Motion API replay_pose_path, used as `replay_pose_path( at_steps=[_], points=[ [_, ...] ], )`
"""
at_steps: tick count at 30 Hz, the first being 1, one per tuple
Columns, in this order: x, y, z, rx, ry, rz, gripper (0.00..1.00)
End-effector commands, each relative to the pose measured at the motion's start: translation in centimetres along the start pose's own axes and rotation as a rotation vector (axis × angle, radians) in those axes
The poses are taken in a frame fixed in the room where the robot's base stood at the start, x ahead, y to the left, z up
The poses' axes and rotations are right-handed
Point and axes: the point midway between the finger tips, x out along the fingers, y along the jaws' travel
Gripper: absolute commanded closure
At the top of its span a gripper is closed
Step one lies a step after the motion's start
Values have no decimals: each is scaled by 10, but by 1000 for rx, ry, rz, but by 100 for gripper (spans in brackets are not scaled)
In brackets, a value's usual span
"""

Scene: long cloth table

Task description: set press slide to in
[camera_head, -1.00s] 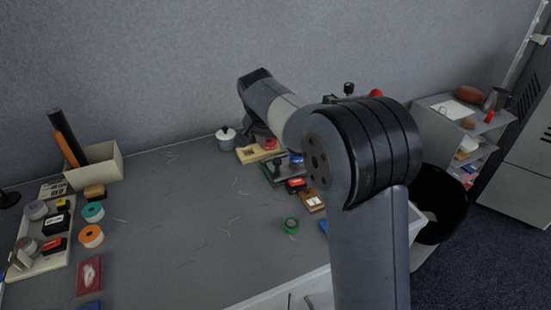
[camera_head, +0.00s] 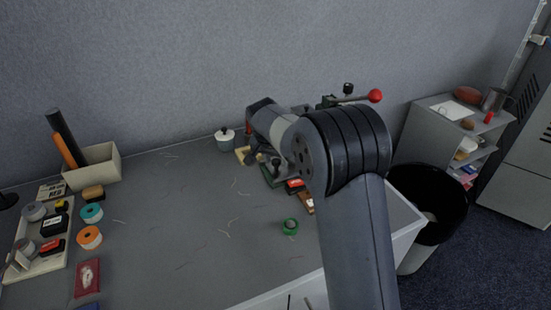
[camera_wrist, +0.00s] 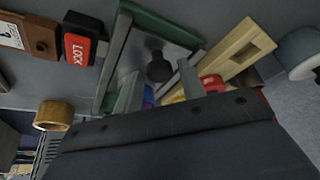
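The press shows in the wrist view as a dark green base (camera_wrist: 160,25) with a grey plate between its rails. A dark round knob (camera_wrist: 158,68), apparently on the slide, stands on that plate. My gripper (camera_wrist: 157,80) is open, its two grey fingers on either side of the knob in the picture. I cannot tell whether they touch it. In the head view part of the green base (camera_head: 272,178) shows below my wrist, and my arm hides much of the press. A lever with a red ball (camera_head: 375,96) sticks out behind my arm.
A slotted wooden block (camera_wrist: 235,55) lies beside the press, near a white pot (camera_head: 225,140). A red-and-black LOCK block (camera_wrist: 80,45) and a brown block (camera_wrist: 38,38) sit on the other side. The middle of the table is mostly clear.

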Motion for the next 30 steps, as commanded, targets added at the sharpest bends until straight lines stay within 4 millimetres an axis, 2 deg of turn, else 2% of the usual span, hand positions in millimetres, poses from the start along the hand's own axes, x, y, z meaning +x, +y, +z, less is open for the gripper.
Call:
replay_pose_path(
  at_steps=[2, 14, 23, 30],
  points=[
    [0, 0, 0, 0, 0, 0, 68],
    [0, 0, 0, 0, 0, 0, 100],
    [1, 5, -5, 1, 0, 1, 100],
    [15, 45, -42, 5, 0, 3, 100]
  ],
)
